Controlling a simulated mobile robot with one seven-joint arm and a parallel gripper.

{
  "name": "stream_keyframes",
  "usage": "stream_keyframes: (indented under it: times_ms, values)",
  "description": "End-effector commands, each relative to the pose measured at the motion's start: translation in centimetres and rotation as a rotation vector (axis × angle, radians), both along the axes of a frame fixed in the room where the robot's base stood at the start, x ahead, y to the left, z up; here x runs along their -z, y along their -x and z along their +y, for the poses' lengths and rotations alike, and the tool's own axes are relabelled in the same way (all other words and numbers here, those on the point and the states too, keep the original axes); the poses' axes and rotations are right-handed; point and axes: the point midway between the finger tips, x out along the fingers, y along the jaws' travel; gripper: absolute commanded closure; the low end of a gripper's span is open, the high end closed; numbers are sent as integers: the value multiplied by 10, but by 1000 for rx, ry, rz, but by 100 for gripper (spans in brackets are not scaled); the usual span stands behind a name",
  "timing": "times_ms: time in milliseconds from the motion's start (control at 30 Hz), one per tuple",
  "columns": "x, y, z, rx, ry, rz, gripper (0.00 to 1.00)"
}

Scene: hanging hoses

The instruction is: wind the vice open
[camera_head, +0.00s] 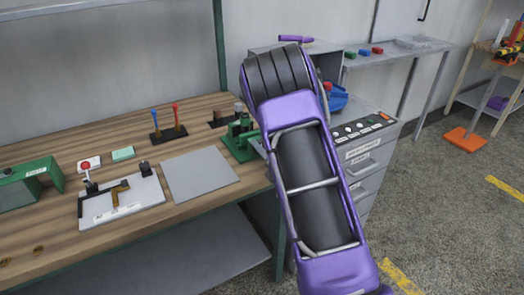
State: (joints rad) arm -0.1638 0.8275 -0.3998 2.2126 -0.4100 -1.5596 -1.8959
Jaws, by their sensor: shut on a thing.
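The green vice (240,138) stands at the right end of the wooden workbench (70,150). Its body shows just left of my purple and black arm, which reaches up across the middle of the view. The right side of the vice is hidden behind my arm, so I cannot see its handle or screw clearly. I cannot tell how far apart the vice jaws stand. My gripper is hidden behind my own arm, so its contact with the vice does not show.
A grey plate (198,173) lies left of the vice. A red and a blue lever (168,132) stand behind it. A white fixture board (120,200) and a green housing (28,184) are further left. A grey drawer cabinet (368,155) stands close on the right. Open floor lies beyond.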

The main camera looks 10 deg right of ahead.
Motion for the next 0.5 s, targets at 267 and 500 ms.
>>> stream_keyframes:
  times_ms: [267, 500]
  values:
    - [0, 0, 0, 1, -1, 1, 22]
    - [0, 0, 0, 1, -2, 1, 14]
